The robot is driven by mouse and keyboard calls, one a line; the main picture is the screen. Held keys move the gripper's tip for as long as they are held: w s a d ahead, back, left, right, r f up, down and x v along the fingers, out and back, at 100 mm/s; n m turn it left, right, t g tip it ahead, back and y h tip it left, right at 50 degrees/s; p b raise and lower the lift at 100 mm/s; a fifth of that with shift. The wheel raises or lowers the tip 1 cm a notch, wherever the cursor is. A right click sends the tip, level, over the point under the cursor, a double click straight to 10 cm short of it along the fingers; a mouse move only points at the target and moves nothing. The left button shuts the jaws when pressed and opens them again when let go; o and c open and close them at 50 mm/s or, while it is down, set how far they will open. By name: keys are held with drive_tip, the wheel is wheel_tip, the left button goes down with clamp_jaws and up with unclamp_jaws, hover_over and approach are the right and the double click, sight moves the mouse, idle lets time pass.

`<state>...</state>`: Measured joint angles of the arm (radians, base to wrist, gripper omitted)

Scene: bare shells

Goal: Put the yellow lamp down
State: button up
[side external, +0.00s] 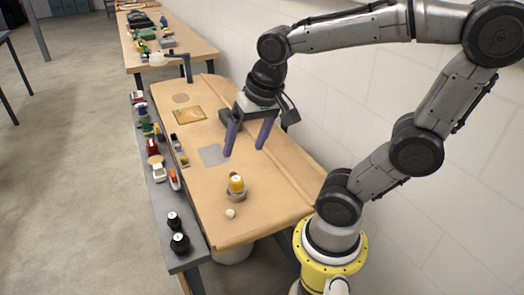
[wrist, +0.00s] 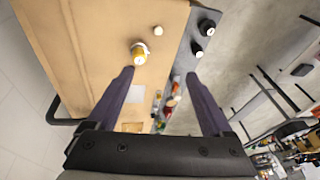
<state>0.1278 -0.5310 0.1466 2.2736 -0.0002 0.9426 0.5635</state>
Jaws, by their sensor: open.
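The wrist view shows nothing between the fingertips (wrist: 159,73) being held.
A small pale ball (side external: 230,213) lies near the yellow object. Two black knobs (side external: 179,242) and several small toy-like items line the grey side shelf (side external: 160,200). A grey square (side external: 212,155) and a tan packet (side external: 188,115) lie flat. A desk lamp (side external: 187,68) stands behind.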

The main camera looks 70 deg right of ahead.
drive_tip(key=shift+s+a+r+n+t, duration=0.1)
drive_tip(key=shift+s+a+n+t, duration=0.3)
drive_tip(key=shift+s+n, duration=0.7)
drive_tip(key=shift+s+a+r+n+t, duration=0.1)
drive_tip(key=shift+s+a+n+t, duration=0.3)
drive_tip(key=shift+n, duration=1.15)
drive_tip(key=shift+s+a+n+t, duration=0.2)
drive_tip(key=shift+s+a+n, duration=0.35)
drive_tip(key=shift+s+n, duration=0.65)
